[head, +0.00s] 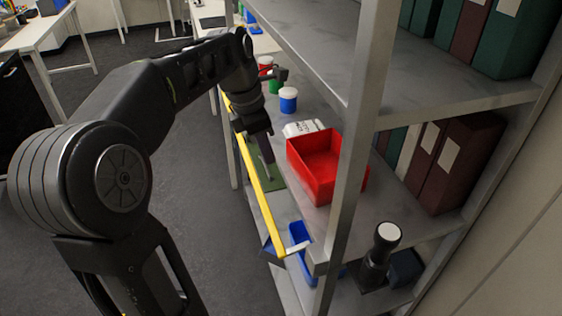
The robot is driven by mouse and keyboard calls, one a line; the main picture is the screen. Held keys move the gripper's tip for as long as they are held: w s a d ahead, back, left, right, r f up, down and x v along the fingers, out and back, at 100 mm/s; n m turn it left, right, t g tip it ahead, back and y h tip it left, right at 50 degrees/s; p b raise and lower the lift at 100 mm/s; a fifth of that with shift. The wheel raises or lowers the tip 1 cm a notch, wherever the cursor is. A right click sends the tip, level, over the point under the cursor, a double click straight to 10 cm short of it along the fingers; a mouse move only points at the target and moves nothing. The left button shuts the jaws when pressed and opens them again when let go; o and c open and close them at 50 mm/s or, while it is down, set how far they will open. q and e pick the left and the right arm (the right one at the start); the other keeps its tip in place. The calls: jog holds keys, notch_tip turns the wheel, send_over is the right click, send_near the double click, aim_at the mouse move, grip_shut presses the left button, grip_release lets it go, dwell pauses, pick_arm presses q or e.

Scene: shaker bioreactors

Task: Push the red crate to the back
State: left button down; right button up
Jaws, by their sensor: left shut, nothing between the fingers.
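The red crate (296,165) is an open, empty-looking box on the middle shelf (385,207) of a grey metal rack. A rack post crosses in front of its right part. My left arm reaches in from the left, and my left gripper (269,172) points down near the shelf's front edge, to the left of the crate. Its fingers are shut and empty. A small gap shows between the fingers and the crate, with no visible contact. My right gripper is not in view.
A white item (303,128) lies just beyond the crate. A blue-and-white container (288,100) and a green one stand farther along. A yellow bar (262,190) runs along the shelf front. Dark binders (455,160) stand to the crate's right. A blue bin (301,265) sits lower.

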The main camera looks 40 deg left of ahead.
pick_arm(q)
jog(key=w+d+f, duration=0.1)
jog(key=f, duration=0.2)
jog(key=w+d+f+p, duration=0.1)
jog(key=w+f, duration=0.1)
jog(key=f, duration=0.1)
jog(key=w+d+f, duration=0.1)
jog(key=f, duration=0.2)
jog(key=shift+w+p, duration=0.15)
jog(key=shift+p, duration=0.15)
jog(key=shift+w+d+f, duration=0.1)
jog(key=shift+w+d, duration=0.2)
jog(key=shift+w, duration=0.1)
